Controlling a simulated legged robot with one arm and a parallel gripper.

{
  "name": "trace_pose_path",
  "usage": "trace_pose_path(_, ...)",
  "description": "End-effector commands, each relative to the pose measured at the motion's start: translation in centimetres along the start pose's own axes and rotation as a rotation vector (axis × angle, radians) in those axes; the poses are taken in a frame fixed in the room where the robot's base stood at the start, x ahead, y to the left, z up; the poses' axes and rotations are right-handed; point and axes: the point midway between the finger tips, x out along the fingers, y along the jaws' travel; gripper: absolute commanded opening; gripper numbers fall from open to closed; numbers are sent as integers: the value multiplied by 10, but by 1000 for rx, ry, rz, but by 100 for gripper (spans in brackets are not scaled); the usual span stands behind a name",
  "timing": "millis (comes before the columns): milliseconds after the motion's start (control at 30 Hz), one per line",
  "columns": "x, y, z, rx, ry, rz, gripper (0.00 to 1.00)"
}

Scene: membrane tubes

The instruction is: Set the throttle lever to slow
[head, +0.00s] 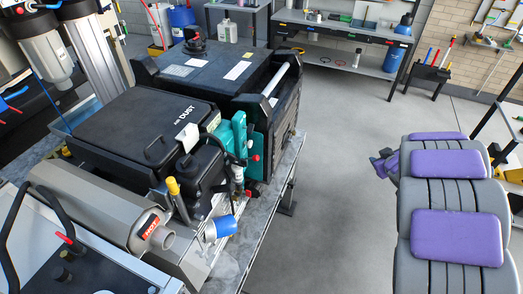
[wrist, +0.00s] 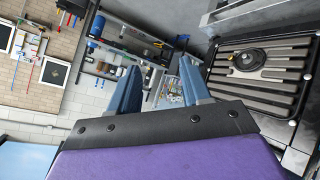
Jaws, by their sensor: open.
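I cannot tell for sure which part is the throttle lever, and no "slow" mark is readable. A lever-like part with a yellow grip (head: 173,186) stands at the front of the black engine unit (head: 150,128) in the head view. A small red knob (head: 256,158) is by the teal part (head: 239,135), and a red-tipped stick (head: 64,238) is at the lower left. My gripper (wrist: 158,88) is open and empty in the wrist view, its two blue fingers apart. It touches nothing visible and is away from these levers.
The machine stands on a metal bench (head: 222,262) at the left. A "HOT" exhaust pipe (head: 166,240) and blue-and-white cylinder (head: 220,229) are near the front. The grey floor (head: 345,150) is clear. A workbench (head: 345,35) and tool rack (head: 431,72) stand behind.

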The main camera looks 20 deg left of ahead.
Motion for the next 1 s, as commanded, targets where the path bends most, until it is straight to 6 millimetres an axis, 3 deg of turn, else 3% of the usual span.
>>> trace_pose_path(100, 27, -44, -15, -23, 142, -173, 48)
trace_pose_path(233, 37, -105, -33, -14, 313, -383, 48)
trace_pose_path(400, 18, -186, -52, 57, 528, -670, 48)
trace_pose_path(500, -3, -221, -59, 114, 632, -812, 48)
trace_pose_path(600, -23, -243, -65, 165, 711, -916, 48)
trace_pose_path(733, -39, -256, -69, 206, 770, -993, 48)
trace_pose_path(1000, -37, -276, -86, 215, 790, -1019, 48)
